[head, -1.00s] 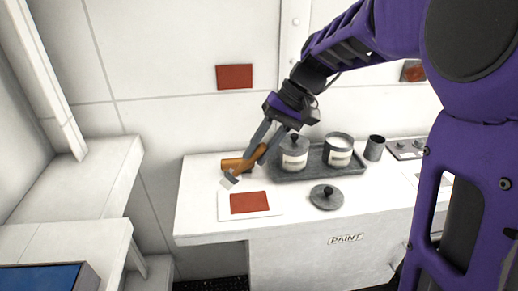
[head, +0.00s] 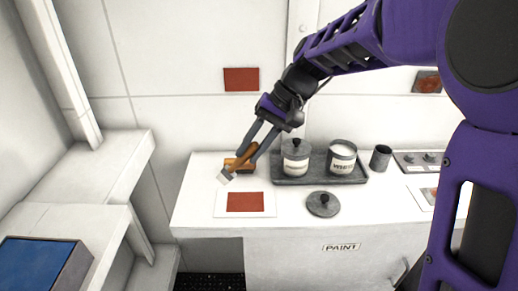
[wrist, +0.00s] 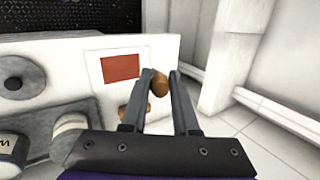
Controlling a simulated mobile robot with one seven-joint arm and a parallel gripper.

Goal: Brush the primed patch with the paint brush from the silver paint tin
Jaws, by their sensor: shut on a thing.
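My gripper (head: 262,140) is shut on the paint brush (head: 245,158), whose brown wooden handle slants down to a pale head at lower left. In the wrist view the handle end (wrist: 159,84) shows between the fingers (wrist: 160,98). The brush head is above the counter, near the upper left of a red patch (head: 245,202) on a white sheet; it looks apart from it. An open grey tin (head: 342,167) with whitish contents and a label that seems to read WHITE stands on a tray. A lidded tin (head: 295,167) stands left of it. I cannot identify a silver-labelled tin.
The grey tray (head: 310,181) holds both tins. A loose lid (head: 323,204) lies in front, and a grey cup (head: 381,157) stands right. A brown block (head: 232,163) lies behind the brush. Red patches (head: 241,79) (head: 428,82) are on the wall.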

